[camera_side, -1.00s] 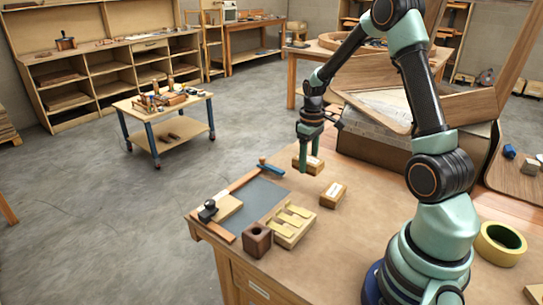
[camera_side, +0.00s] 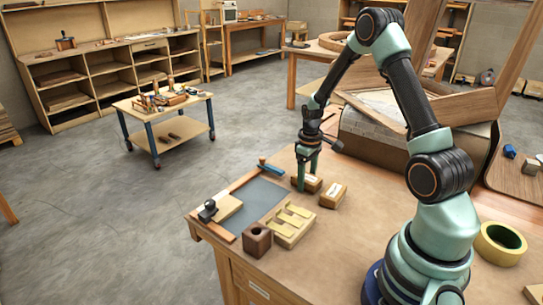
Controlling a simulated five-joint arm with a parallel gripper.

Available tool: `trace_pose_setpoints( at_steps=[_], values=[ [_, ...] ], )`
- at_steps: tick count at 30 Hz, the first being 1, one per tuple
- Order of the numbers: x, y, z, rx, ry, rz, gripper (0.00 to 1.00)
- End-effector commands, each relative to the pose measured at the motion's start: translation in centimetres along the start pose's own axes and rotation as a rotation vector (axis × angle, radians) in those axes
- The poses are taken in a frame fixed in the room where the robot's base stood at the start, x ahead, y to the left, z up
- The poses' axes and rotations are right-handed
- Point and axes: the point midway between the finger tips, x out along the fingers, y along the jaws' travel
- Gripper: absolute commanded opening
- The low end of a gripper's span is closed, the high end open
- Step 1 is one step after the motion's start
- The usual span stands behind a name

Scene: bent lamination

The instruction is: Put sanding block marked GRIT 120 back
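Two small wooden blocks with pale labels are on the right of the grey mat; the print is too small to read, so I cannot tell which is GRIT 120. My gripper (camera_side: 308,180) points down with its fingers around the left block (camera_side: 313,184), which appears held between them. That block is at or just above the bench top. The right block (camera_side: 333,195) lies close beside it, free on the bench. A pale wooden holder (camera_side: 289,229) with several slots stands in front of them, to the lower left.
A dark wooden cube with a hole (camera_side: 257,241) stands left of the holder. A grey mat (camera_side: 262,195) carries a pale board with a black knob (camera_side: 208,211); a blue-handled tool (camera_side: 271,167) lies behind. Yellow tape (camera_side: 500,246) sits right. The bench front centre is clear.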

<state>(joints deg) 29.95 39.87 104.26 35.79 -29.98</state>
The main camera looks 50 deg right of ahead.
Motion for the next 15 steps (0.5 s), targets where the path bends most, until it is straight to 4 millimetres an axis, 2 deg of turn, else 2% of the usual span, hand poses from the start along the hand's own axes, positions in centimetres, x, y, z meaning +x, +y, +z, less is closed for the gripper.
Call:
trace_pose_setpoints(
  at_steps=[11,15],
  values=[
    [-0.1,0.0,0.0,0.000,0.000,0.000,0.94],
    [-1.2,0.1,-0.1,0.000,0.003,0.002,0.94]
  ],
)
